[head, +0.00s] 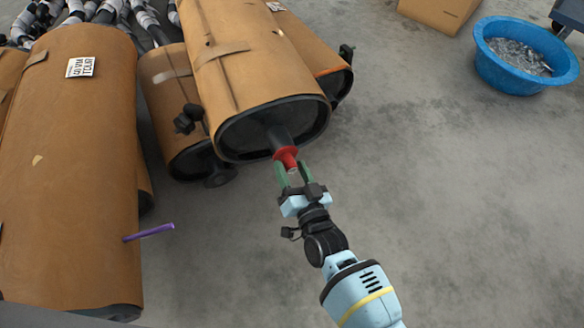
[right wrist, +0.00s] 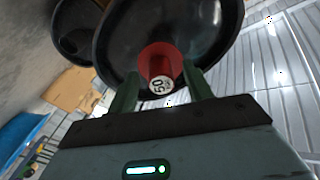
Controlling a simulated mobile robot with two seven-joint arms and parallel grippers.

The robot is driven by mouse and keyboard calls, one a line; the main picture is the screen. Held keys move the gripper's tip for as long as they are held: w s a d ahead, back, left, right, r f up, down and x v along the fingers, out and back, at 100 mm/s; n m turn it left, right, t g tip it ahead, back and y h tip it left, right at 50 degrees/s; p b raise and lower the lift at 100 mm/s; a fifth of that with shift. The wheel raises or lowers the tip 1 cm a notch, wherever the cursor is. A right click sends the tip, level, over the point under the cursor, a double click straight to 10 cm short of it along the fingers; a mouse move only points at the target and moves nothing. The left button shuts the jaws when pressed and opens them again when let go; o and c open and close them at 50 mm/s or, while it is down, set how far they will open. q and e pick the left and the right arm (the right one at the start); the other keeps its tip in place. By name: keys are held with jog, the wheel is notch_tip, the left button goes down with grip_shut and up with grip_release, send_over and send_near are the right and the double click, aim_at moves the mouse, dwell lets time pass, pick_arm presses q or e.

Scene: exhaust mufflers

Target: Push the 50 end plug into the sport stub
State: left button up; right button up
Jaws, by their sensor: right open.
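The red end plug (head: 286,156) sits at the end of a dark stub (head: 277,133) on the end face of a wrapped muffler (head: 245,80). In the right wrist view the plug (right wrist: 158,66) shows its round face marked 50, with its wide red flange toward the stub. I cannot tell how deep it is in. My right gripper (head: 293,177) is open, its green fingers on either side of the plug's outer end. In the right wrist view the gripper (right wrist: 160,92) shows gaps beside the plug. My left gripper is out of view.
Another wrapped muffler (head: 70,150) with a white label stands at left, a purple rod (head: 148,233) sticking out near it. More mufflers crowd behind. A blue basin (head: 490,70) of small parts and a cardboard box (head: 440,10) are at upper right. The grey floor at right is clear.

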jog(key=p+v, duration=0.3)
jog(key=v, duration=0.4)
jog(key=shift+s, duration=0.25)
jog(key=shift+d, duration=0.15)
